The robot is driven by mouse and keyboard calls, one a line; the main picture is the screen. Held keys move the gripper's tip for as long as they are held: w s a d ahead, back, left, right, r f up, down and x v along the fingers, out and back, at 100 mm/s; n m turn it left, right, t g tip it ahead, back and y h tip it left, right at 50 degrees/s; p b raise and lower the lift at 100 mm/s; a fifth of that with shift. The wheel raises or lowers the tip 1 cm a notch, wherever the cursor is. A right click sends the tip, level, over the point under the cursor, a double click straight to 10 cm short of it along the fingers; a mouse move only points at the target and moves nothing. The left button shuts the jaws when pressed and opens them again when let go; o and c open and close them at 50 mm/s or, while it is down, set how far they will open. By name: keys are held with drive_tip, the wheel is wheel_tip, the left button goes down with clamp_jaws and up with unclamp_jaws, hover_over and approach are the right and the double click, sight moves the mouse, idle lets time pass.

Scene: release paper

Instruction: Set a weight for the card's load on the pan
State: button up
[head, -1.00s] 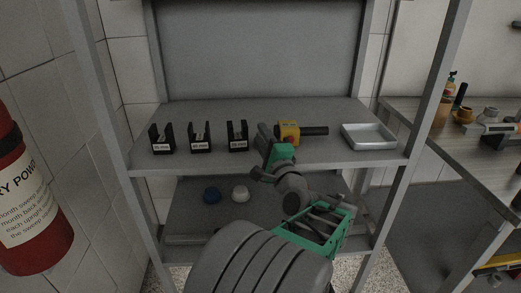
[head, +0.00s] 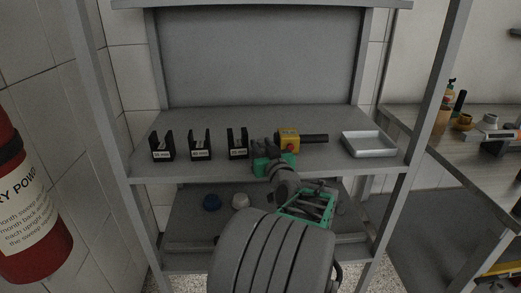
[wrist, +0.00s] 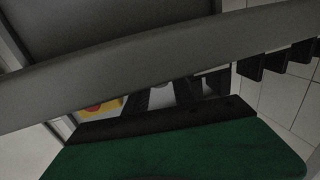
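A shallow silver pan (head: 370,152) stands at the right end of the upper shelf. My gripper (head: 266,147) is at the upper shelf's front edge, between the right holder and a yellow block. In the wrist view its dark fingers (wrist: 182,92) look apart, with a pale area between them.
The yellow block (head: 287,141) has a red button and a black bar pointing right. Shelf posts flank the upper shelf (head: 335,165). A red extinguisher (head: 25,215) is at left, and a cluttered bench (head: 470,150) at right. The shelf edge (wrist: 120,75) crosses the wrist view.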

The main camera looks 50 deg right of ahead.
drive_tip(key=shift+x, duration=1.1)
drive_tip(key=shift+c, duration=0.5)
clamp_jaws()
